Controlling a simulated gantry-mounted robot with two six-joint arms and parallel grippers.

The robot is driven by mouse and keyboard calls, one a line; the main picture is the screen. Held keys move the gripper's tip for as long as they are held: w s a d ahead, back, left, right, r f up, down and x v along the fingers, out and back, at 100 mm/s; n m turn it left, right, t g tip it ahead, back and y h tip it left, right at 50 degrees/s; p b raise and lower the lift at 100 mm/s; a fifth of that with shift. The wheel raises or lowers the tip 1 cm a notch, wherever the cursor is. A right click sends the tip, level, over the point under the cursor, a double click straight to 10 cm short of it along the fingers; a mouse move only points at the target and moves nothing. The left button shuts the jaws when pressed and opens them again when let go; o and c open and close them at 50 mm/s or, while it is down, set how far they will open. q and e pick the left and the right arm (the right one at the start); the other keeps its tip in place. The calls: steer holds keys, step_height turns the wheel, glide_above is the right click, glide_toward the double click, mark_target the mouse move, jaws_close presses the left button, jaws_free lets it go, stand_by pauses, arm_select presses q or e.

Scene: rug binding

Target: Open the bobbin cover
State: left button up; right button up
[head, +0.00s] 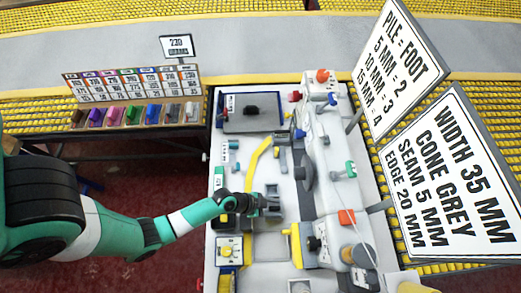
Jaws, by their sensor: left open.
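A white binding machine (281,158) stands in the middle of the head view. A flat dark grey plate with a black knob (240,124) lies on its far left part. It looks like a cover and lies flat, but I cannot tell surely that it is the bobbin cover. My left gripper (272,205) is open over the near middle of the machine bed, well in front of that plate. It seems empty. It hides part of the bed beneath it, and I cannot tell whether it touches anything. My right gripper is not in view.
A yellow strip (259,158) runs along the bed. Machine parts with red, green and orange pieces line its right side. Two large signs (400,50) stand at right. A rack of coloured cones (135,115) stands at far left. Red floor (110,185) is open at left.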

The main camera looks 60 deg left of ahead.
arm_select(q)
steer(key=p+v, duration=0.3)
steer(key=v, duration=0.8)
steer(key=shift+p, duration=0.3)
steer(key=shift+s+r, duration=0.15)
